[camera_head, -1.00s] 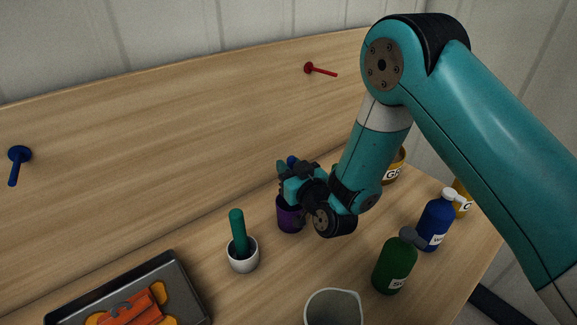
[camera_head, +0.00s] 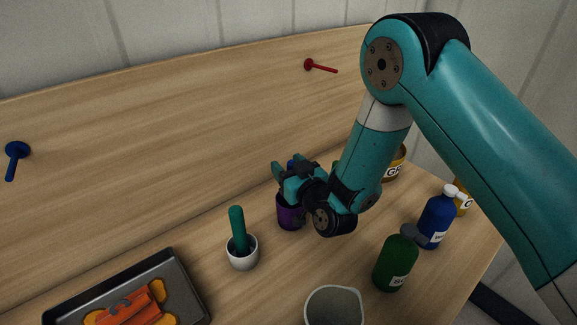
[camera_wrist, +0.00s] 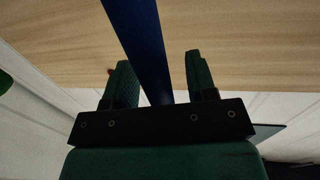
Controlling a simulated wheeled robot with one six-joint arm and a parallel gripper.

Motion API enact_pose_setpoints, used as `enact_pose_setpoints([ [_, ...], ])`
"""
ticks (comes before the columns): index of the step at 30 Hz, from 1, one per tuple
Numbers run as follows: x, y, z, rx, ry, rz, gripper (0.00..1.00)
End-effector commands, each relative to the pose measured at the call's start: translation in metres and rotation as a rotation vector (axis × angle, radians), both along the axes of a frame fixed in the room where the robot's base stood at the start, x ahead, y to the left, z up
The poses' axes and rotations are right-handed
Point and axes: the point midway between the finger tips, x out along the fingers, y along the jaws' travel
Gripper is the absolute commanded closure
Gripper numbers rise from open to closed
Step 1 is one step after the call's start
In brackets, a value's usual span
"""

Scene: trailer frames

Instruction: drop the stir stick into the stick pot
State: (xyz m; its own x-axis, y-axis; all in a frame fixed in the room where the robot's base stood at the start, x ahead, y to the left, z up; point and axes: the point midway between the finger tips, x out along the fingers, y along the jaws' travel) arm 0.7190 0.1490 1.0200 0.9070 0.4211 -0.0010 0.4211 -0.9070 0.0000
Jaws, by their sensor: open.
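A blue stick, which I take as the stir stick (camera_wrist: 142,45), runs between my gripper's fingers (camera_wrist: 160,80) in the wrist view. The fingers are spread, with a gap on each side of the stick. In the head view my gripper (camera_head: 290,172) is right at the top of a purple pot (camera_head: 290,214), likely the stick pot. A small blue bit of the stick (camera_head: 291,164) shows between the fingers there. The stick's lower end and the pot's opening are mostly hidden by my gripper, so how deep it sits I cannot tell.
A white cup (camera_head: 243,256) with a green rod (camera_head: 238,228) stands left of the pot. A dark tray (camera_head: 190,287) is at front left. A pale bowl (camera_head: 334,292), a green bottle (camera_head: 396,262) and a blue bottle (camera_head: 436,220) stand front and right. Pegs are on the back board.

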Motion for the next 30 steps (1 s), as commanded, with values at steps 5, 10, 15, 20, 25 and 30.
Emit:
enact_pose_setpoints([
  [5,-0.001,0.0,-0.001,0.0,0.0,0.0,0.48],
  [10,-0.017,-0.007,-0.007,0.0,-0.001,0.001,0.48],
  [15,-0.04,-0.018,-0.007,0.0,-0.001,0.0,0.48],
  [20,-0.063,-0.029,-0.005,0.0,0.0,0.0,0.48],
  [25,-0.084,-0.039,-0.003,-0.001,0.0,0.001,0.48],
  [30,-0.091,-0.042,0.0,0.001,0.0,0.0,0.48],
])
